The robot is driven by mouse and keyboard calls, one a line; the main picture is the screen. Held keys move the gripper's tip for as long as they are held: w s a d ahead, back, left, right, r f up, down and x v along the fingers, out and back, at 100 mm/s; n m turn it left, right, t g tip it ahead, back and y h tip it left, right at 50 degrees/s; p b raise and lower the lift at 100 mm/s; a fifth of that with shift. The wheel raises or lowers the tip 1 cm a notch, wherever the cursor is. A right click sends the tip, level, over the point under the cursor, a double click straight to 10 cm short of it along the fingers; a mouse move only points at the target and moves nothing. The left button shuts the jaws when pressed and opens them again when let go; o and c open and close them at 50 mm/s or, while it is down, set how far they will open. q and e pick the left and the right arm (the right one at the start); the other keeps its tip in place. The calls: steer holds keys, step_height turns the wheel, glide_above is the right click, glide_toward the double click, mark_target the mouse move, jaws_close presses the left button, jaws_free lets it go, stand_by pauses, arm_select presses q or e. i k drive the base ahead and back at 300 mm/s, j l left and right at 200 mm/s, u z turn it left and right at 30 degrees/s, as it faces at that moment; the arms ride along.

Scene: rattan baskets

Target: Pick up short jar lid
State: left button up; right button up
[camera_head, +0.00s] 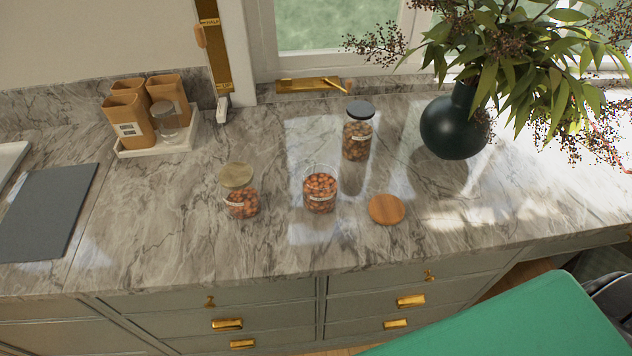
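A round orange-brown wooden lid (387,209) lies flat on the marble counter. Just left of it stands a short glass jar (320,193) of reddish-brown nuts, with no lid seen on it. A taller jar (357,139) with a dark lid (360,109) stands behind. Neither of my grippers is in view.
A dark round vase (455,124) with spreading leafy branches stands at the back right. A white tray (157,148) holds wooden canisters (130,119) and a small glass. A grey board (45,212) lies at left. A green surface (510,325) fills the bottom right. The counter's front strip is clear.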

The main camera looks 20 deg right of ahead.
mark_target(384, 208)
steer(key=z, duration=1.15)
steer(key=l, duration=0.2)
